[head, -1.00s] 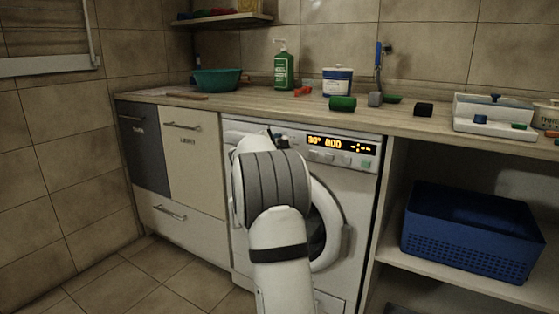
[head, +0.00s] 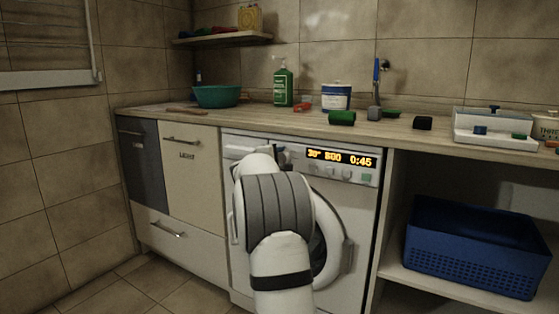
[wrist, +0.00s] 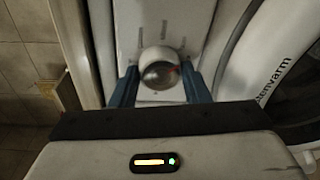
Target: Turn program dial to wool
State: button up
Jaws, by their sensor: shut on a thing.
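The program dial (wrist: 160,76) shows in the wrist view as a round, shiny knob on the washing machine's white panel, with short grey marks beyond it. My gripper (wrist: 159,84) has its two blue fingers on either side of the dial, shut on it. Which mark the dial points at, I cannot tell. In the head view, my arm hides the dial at the left part of the washing machine (head: 345,200). The lit display (head: 340,158) to the right reads 30°, 800 and 0:45.
The worktop above carries a green bottle (head: 283,86), a teal bowl (head: 217,96), a white tub (head: 336,97) and a green cylinder (head: 342,118). A blue basket (head: 468,250) stands on a shelf at right. The floor (head: 120,292) at front left is clear.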

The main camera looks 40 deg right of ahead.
jog(key=o, duration=1)
jog(key=shift+p+v, duration=0.65)
jog(key=shift+v, duration=3.25)
